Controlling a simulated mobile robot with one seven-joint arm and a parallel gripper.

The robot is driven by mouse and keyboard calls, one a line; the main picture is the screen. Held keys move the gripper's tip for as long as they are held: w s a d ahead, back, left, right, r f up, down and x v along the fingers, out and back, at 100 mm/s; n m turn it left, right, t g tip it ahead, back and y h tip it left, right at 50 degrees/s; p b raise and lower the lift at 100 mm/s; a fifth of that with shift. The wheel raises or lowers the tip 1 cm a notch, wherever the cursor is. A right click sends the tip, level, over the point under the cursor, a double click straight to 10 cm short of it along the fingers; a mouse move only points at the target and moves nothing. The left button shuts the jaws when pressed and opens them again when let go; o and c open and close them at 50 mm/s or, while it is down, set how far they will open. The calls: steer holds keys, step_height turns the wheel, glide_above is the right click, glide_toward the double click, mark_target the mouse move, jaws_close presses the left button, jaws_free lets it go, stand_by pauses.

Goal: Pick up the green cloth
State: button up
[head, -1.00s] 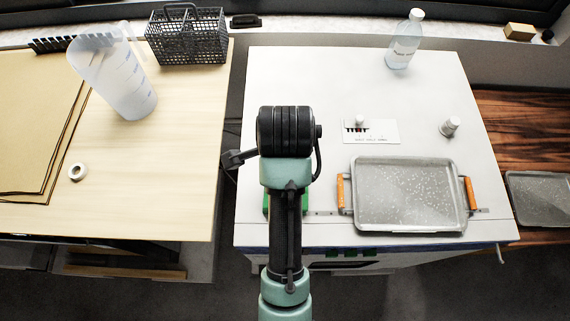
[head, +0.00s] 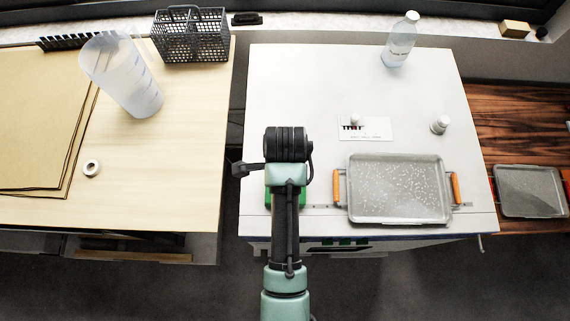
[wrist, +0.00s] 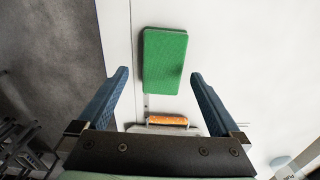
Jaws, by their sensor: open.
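The green cloth (wrist: 164,60) is a flat green rectangle on the white top of the drying oven, near its front edge, in the wrist view. In the head view only slivers of the cloth (head: 301,201) show beside my arm, which hides the rest. My gripper (wrist: 160,75) is open and empty, its two blue fingers spread wide to either side of the cloth's near end in the picture. The gap between fingers and cloth in height cannot be told. In the head view my arm hides the gripper.
A grey tray (head: 398,215) with orange handles lies right of the cloth; one orange handle (wrist: 167,121) shows in the wrist view. A bottle (head: 400,40), white card (head: 376,133) and small white containers stand farther back. A wooden table (head: 180,200) stands left across a gap.

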steer(key=shift+w+f+p, duration=0.2)
steer(key=shift+f+p, duration=0.5)
steer(key=shift+f, duration=1.95)
steer(key=c, duration=1.2)
steer(key=shift+r, duration=0.1)
step_height(320, 180, up, 10)
steer(key=shift+f+b, duration=0.1)
steer(key=shift+b, duration=0.6)
